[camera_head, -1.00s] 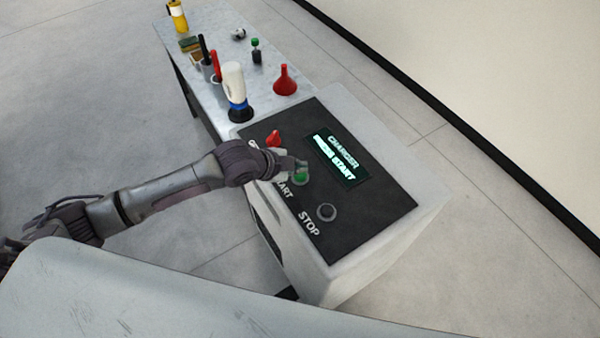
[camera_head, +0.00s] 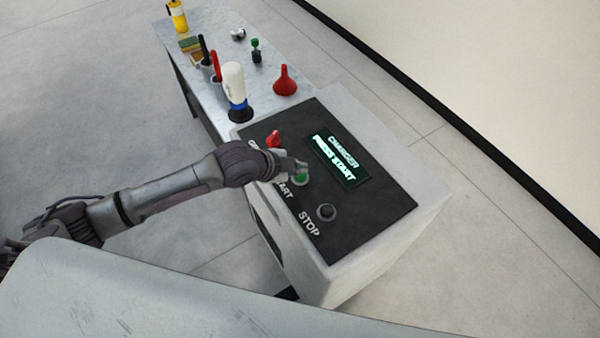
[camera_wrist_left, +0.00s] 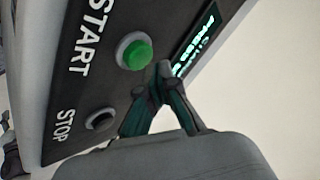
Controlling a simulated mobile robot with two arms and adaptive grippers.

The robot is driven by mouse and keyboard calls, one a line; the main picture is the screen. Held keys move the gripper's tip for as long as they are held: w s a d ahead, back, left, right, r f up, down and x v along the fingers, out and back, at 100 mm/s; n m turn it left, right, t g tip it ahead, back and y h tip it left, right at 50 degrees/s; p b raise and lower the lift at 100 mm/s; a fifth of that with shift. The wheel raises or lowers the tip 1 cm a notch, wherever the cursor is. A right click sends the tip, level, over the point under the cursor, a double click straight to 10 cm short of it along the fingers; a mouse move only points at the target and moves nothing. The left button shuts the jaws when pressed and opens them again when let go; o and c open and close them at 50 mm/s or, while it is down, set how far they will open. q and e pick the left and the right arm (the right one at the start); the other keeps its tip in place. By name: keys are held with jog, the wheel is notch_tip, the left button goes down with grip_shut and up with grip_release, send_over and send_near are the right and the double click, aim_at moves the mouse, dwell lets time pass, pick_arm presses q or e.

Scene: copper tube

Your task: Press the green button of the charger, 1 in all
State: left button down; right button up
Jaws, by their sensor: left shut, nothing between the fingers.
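The charger (camera_head: 385,215) is a pale box with a black sloping panel and a lit screen (camera_head: 338,160) reading "CHARGER PRESS START". The green button (camera_head: 301,179) sits on the panel by the START label, partly covered by my left gripper (camera_head: 301,165) in the head view. In the left wrist view the green button (camera_wrist_left: 137,54) shows clear in its pale ring, up and left of the fingertips (camera_wrist_left: 164,70). My left gripper is shut and empty, its tips close to the button; I cannot tell how far above the panel.
A black STOP button (camera_head: 327,212) and a red knob (camera_head: 274,139) flank the green button.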

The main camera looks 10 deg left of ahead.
aim_at(298, 176)
pick_arm(q)
jog(key=shift+f, duration=0.3)
jog(key=shift+f, duration=0.55)
dwell(0.6)
jog(key=shift+r, duration=0.15)
jog(key=shift+r+p, duration=0.75)
jog(key=shift+r, duration=0.05)
notch_tip(298, 176, up, 5)
jog(key=p, duration=0.5)
jog(key=shift+r, duration=0.1)
dwell(0.7)
